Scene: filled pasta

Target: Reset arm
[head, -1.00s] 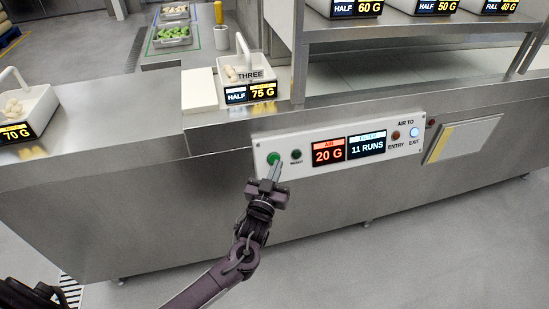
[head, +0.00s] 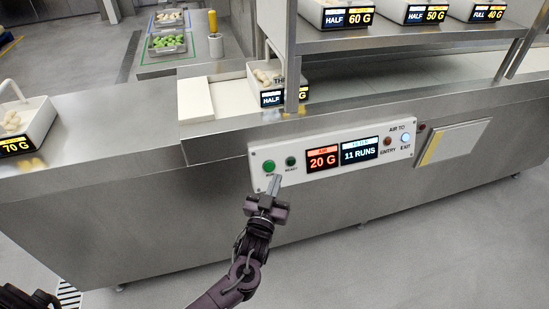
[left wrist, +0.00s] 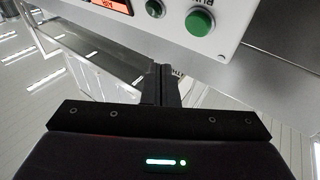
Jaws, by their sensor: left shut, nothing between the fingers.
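My left gripper (head: 274,186) is shut and empty, in front of the control panel (head: 259,183) on the steel counter's front. Its fingertips are just below the green button (head: 269,166) and the darker green RESET button (head: 290,161). In the left wrist view the shut fingers (left wrist: 161,72) point toward the panel, below the dark button (left wrist: 155,8) and the bright green button (left wrist: 200,21). Whether the fingertips touch the panel I cannot tell. My left arm comes up from the bottom of the head view. My right gripper is not seen.
The panel also has a 20 G display (head: 323,160), an 11 RUNS display (head: 360,151) and ENTRY and EXIT lights. A white tray (head: 262,75) with pasta stands partly behind a shelf post. Another tray (head: 40,118) is at the far left. The floor in front is clear.

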